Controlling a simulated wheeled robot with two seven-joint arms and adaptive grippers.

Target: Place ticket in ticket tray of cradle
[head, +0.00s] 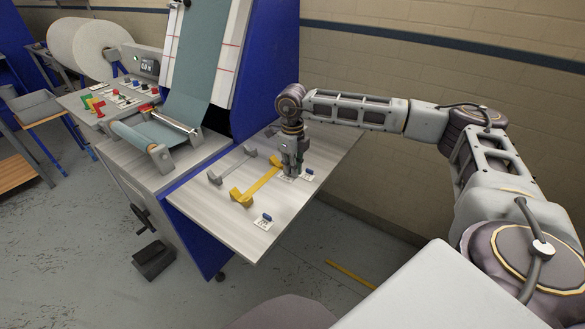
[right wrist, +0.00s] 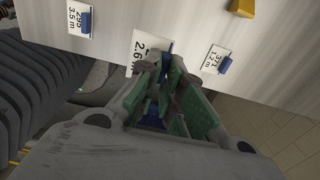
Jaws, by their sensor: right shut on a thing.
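My right gripper (head: 290,172) points down over the right part of the side table. In the right wrist view the gripper (right wrist: 168,82) is shut on the blue tab (right wrist: 166,58) of a white ticket (right wrist: 145,45) marked "2.6". That ticket seems to be at the table surface; I cannot tell whether it is lifted. A second ticket (head: 308,174) lies just right of the gripper, and a third ticket (head: 264,222) lies near the front edge. A yellow bracketed bar (head: 262,182) lies left of the gripper. I cannot make out a ticket tray. My left gripper is not in view.
The side table (head: 210,205) also bears a grey bracketed bar (head: 232,165). The blue machine (head: 270,60) with grey-green cloth (head: 198,60) stands behind and left. Coloured handles (head: 95,105) and buttons sit on its panel. A brick wall (head: 420,70) runs behind the table.

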